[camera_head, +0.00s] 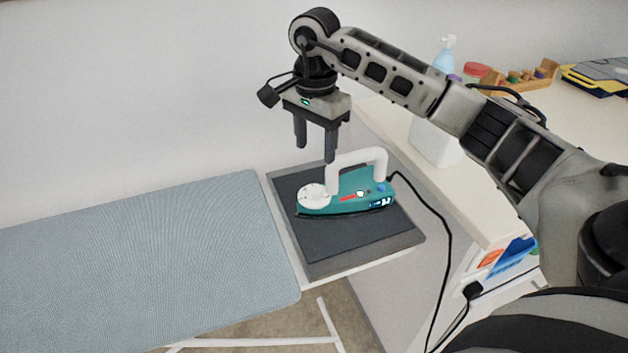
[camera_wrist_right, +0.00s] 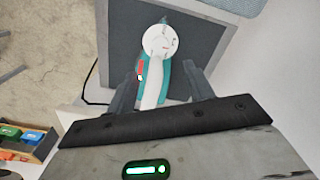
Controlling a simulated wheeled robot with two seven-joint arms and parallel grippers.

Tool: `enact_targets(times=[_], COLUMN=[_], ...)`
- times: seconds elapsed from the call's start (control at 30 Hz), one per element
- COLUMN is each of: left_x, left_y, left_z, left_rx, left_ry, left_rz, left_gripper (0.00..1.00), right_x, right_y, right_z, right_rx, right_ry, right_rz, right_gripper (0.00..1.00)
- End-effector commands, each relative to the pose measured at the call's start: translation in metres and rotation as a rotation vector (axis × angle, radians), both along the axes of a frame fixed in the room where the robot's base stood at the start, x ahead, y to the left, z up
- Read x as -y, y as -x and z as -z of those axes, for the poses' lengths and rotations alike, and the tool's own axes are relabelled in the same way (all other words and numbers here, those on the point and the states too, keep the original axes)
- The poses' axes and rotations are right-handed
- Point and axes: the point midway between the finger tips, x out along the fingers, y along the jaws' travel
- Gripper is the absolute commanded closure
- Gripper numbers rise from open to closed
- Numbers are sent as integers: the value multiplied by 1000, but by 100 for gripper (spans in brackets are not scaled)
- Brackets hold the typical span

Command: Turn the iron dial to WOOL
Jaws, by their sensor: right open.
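A teal iron (camera_head: 345,205) with a white handle (camera_head: 360,159) lies on the dark rest pad (camera_head: 340,243) at the end of the ironing board. Its round white dial (camera_head: 313,196) sits on top, at the iron's left end. The dial's lettering is too small to read. My right gripper (camera_head: 315,154) is open and empty, pointing down above the iron near the dial. In the right wrist view the dial (camera_wrist_right: 160,41) shows ahead of and between the two fingers (camera_wrist_right: 163,88), apart from them. My left gripper is not in view.
The blue-grey ironing board (camera_head: 140,258) extends left and is clear. A white counter (camera_head: 470,185) on the right holds a bottle (camera_head: 445,55), a red-lidded jar (camera_head: 475,72) and a wooden rack (camera_head: 520,80). A black cord (camera_head: 447,240) runs from the iron down to the right.

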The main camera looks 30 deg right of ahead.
Motion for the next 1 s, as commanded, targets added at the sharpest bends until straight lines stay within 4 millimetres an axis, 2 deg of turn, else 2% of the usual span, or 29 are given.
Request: enact_targets(times=[0.1, 0.3, 0.5, 0.67, 0.9, 0.93, 1.0], left_x=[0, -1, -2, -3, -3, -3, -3], left_y=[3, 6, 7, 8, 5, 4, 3], left_z=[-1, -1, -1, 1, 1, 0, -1], left_rx=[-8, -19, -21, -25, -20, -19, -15], left_ry=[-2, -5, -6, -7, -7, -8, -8], left_rz=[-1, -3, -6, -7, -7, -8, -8], left_gripper=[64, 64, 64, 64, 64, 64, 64], right_x=[0, -1, -1, -1, -1, -1, -1], right_y=[1, 1, 0, 0, 0, 0, 0], right_z=[27, 68, 94, 102, 103, 103, 102], right_rx=[-5, -4, -1, 1, 1, 1, 1], right_ry=[-1, -2, -4, -2, -2, -3, -3], right_rz=[1, 1, 0, 0, 0, 0, 0], right_gripper=[48, 48, 48, 48, 48, 50, 70])
